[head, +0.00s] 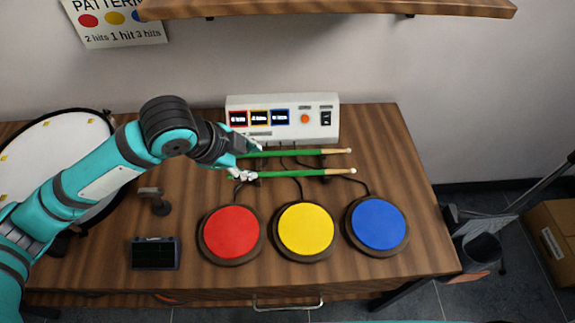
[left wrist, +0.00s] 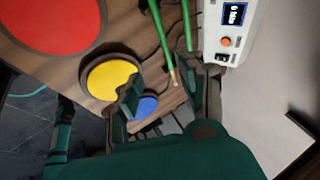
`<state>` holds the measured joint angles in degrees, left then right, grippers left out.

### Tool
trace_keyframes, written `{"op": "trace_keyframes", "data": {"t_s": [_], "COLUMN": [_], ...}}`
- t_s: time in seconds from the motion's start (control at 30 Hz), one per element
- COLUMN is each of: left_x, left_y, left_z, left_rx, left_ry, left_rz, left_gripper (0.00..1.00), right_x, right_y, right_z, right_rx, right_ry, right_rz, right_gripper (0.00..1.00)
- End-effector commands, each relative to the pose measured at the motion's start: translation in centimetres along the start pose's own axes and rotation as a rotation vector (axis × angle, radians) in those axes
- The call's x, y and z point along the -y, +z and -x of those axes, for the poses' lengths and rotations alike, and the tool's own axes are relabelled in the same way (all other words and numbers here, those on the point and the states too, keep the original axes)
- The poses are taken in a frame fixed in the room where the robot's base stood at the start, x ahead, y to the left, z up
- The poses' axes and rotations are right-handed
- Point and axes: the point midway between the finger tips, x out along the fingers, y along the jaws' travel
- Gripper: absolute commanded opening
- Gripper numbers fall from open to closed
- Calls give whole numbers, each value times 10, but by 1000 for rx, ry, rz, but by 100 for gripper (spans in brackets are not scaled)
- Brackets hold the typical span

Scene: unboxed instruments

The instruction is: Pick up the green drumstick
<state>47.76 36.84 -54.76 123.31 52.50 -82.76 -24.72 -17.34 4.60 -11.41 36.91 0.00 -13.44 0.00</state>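Two green drumsticks with pale tips lie side by side on the wooden table, the back one (head: 300,153) close to the white box and the front one (head: 300,172) nearer the drum pads. My left gripper (head: 247,162) is at their left ends, its fingers spread apart, one toward the back stick and one toward the front stick. In the left wrist view the open fingers (left wrist: 170,95) stand either side of the pale tip of one drumstick (left wrist: 160,35); the other stick (left wrist: 187,25) is beside it. I cannot tell whether the fingers touch either. My right gripper is not in view.
Red (head: 231,231), yellow (head: 305,229) and blue (head: 377,223) pads sit in front of the sticks. A white control box (head: 325,133) with cables stands behind them. A shelf (head: 330,6) hangs above. A large drum (head: 50,150) is at the left.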

Motion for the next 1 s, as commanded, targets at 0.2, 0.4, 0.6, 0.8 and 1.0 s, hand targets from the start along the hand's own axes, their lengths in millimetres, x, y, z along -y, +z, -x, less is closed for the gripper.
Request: {"op": "trace_keyframes", "data": {"t_s": [0.2,0.4,0.6,0.8,1.0], "left_x": [0,0,1,2,6], "left_y": [2,2,2,2,2], "left_z": [-24,-68,-106,-122,-144], "left_rx": [8,7,6,6,6], "left_ry": [10,7,5,3,5], "left_rz": [-9,-7,-8,-9,-7], "left_gripper": [40,40,40,40,40], "right_x": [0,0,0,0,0], "right_y": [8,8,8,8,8], "right_z": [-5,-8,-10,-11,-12], "right_rx": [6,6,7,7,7], "right_ry": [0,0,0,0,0], "right_rz": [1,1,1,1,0], "right_gripper": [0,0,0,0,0]}}
